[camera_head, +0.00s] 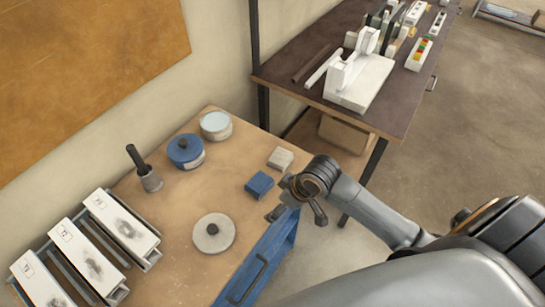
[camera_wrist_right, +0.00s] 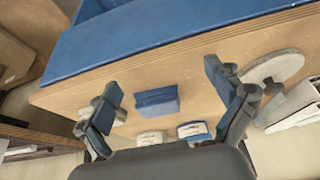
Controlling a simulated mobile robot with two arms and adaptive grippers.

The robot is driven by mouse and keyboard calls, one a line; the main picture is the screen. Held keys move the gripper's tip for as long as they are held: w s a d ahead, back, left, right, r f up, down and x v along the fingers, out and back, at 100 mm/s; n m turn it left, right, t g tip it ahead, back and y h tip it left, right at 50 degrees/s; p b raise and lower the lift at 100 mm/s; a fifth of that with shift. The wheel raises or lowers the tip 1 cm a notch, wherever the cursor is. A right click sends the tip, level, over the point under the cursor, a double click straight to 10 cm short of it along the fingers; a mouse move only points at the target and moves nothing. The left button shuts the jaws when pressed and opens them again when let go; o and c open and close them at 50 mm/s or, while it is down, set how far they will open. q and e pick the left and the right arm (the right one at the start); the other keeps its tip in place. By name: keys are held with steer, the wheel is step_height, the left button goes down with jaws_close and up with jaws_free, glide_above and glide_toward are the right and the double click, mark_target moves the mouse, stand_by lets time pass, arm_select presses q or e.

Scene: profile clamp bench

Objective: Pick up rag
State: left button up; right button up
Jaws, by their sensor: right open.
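A small blue folded block, which looks like the rag (camera_head: 259,185), lies on the wooden bench top near its right edge. In the right wrist view the blue rag (camera_wrist_right: 156,102) shows ahead, between the two spread fingers. My right gripper (camera_head: 281,199) is open and empty at the bench edge, just to the right of the rag and apart from it. Its fingers also show in the right wrist view (camera_wrist_right: 162,80). My left gripper is not in view.
A beige block (camera_head: 281,159) lies just behind the rag. A blue frame (camera_head: 262,262) borders the bench's right side.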

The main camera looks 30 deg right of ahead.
steer(key=w+d+r+n, duration=0.1)
steer(key=w+d+r, duration=0.5)
steer(key=w+r, duration=0.1)
glide_toward(281, 156)
steer(key=p+x, duration=0.1)
steer(key=x, duration=0.1)
steer(key=p+x, duration=0.1)
steer(key=shift+w+d+f, duration=0.15)
steer(key=shift+f, duration=0.25)
steer(key=shift+w+a+f+p, duration=0.15)
steer(key=shift+a+f+p, duration=0.15)
steer(key=shift+f+p, duration=0.15)
steer(key=p+x, duration=0.1)
steer(key=x, duration=0.2)
steer(key=shift+a+f, duration=0.2)
steer(key=shift+f, duration=0.1)
steer(key=shift+w+f, duration=0.15)
steer(key=shift+f, duration=0.2)
steer(key=shift+c, duration=0.5)
steer(key=c, duration=1.1)
